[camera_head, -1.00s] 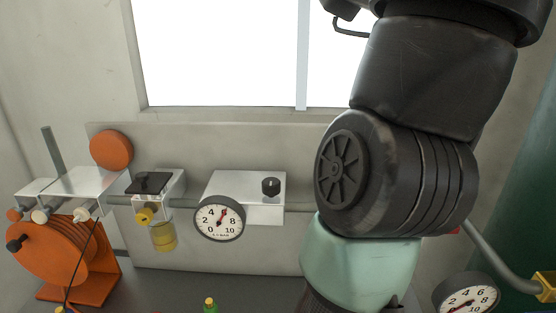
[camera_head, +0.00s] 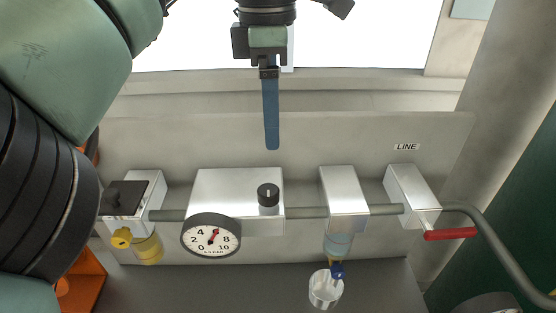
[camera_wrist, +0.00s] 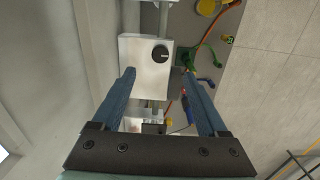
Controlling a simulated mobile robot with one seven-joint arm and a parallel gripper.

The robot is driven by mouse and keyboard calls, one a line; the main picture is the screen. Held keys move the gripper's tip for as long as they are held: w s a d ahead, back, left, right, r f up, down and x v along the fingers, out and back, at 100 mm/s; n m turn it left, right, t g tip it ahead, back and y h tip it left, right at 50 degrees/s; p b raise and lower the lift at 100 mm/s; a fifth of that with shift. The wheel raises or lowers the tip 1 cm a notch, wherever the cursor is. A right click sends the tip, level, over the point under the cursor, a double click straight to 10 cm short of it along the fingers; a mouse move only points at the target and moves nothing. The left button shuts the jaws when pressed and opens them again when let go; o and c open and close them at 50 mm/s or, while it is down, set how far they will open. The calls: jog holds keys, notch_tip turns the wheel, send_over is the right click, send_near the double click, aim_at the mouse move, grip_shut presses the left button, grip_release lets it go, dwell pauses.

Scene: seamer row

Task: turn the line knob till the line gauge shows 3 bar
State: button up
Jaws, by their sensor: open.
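The line knob (camera_head: 268,194) is a small black knob with a pale mark, on a silver block (camera_head: 225,190) on the wall pipe. It also shows in the wrist view (camera_wrist: 160,54). The line gauge (camera_head: 211,236) is a round white dial in front of the block's left part. Its red needle points up and slightly right, close to the 6. My gripper (camera_head: 271,148) hangs above the knob in the head view, fingers pointing down, apart from it. In the wrist view its two blue fingers (camera_wrist: 160,72) are spread and empty, with the knob just beyond the tips.
To the right are a silver unit (camera_head: 343,190) with a cup (camera_head: 325,289) below, and a valve with a red lever (camera_head: 451,234) under a LINE label (camera_head: 406,147). Another gauge (camera_head: 487,304) is cut off at lower right.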

aim_at(268, 189)
jog(key=f, duration=0.4)
jog(key=f+p, duration=0.1)
jog(key=f, duration=0.7)
jog(key=shift+a+f+p, duration=0.35)
jog(key=shift+f+p, duration=0.05)
grip_shut()
